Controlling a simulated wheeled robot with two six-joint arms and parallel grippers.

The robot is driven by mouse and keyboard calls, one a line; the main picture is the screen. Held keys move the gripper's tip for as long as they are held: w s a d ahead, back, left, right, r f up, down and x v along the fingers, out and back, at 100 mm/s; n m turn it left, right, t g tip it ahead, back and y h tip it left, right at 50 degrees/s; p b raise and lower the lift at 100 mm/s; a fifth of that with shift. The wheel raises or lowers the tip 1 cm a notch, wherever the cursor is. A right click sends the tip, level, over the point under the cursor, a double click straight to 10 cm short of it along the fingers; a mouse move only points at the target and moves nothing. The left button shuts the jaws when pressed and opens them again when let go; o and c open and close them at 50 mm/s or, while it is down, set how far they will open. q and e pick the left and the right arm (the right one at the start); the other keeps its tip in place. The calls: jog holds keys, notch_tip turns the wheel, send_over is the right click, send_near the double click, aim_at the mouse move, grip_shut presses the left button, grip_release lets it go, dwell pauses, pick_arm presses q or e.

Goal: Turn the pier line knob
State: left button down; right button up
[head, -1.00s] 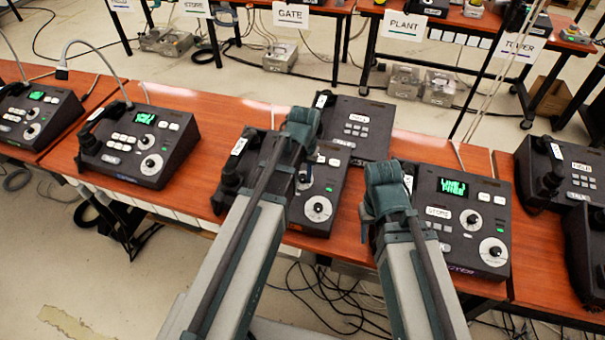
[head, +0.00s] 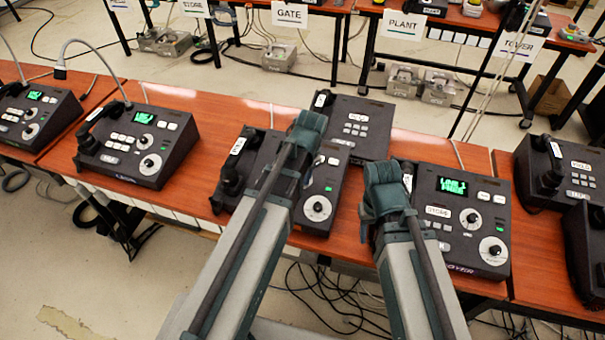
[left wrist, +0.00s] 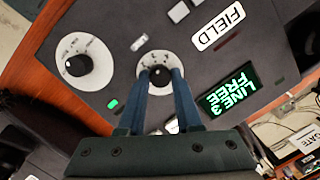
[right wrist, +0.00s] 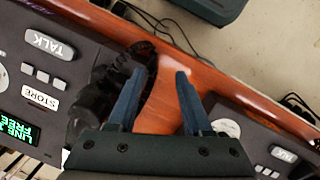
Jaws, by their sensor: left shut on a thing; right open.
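In the left wrist view, my left gripper (left wrist: 161,73) is shut on the small black line knob (left wrist: 160,78), which stands on a white round dial. The dark phone console (left wrist: 120,20) carries a FIELD label (left wrist: 216,28) and a green screen (left wrist: 229,91) reading LINE 3 FREE, upside down. I see no readable PIER label. In the head view this seems to be the middle console (head: 325,180); my left arm hides its screen and line knob. My right gripper (right wrist: 155,80) is open and empty, beside the black handset of the STORE console (right wrist: 50,85).
In the left wrist view, a larger dial (left wrist: 84,65) sits beside the held knob. In the head view, a console with a green screen (head: 143,118) stands to the left and others at the right edge. Bare red-brown tabletop (head: 215,150) lies between the left and middle consoles.

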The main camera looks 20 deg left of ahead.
dwell(0.4)
pick_arm(q)
jog(key=c, duration=0.6)
grip_release()
notch_tip(320, 180, up, 14)
jog(key=s+d+p, duration=0.1)
jog(key=p, duration=1.2)
jog(key=shift+s+d+f+p, duration=0.25)
jog(key=shift+s+d+p, duration=0.05)
jog(key=shift+s+d, duration=0.1)
jog(key=s+d+f+n+g+b, duration=0.1)
jog(key=s+d+n, duration=0.2)
jog(key=s+d, duration=0.5)
jog(key=s, duration=0.4)
jog(key=shift+s+d+f+g, duration=0.15)
jog(key=shift+s+d+g, duration=0.15)
jog(key=shift+d, duration=0.05)
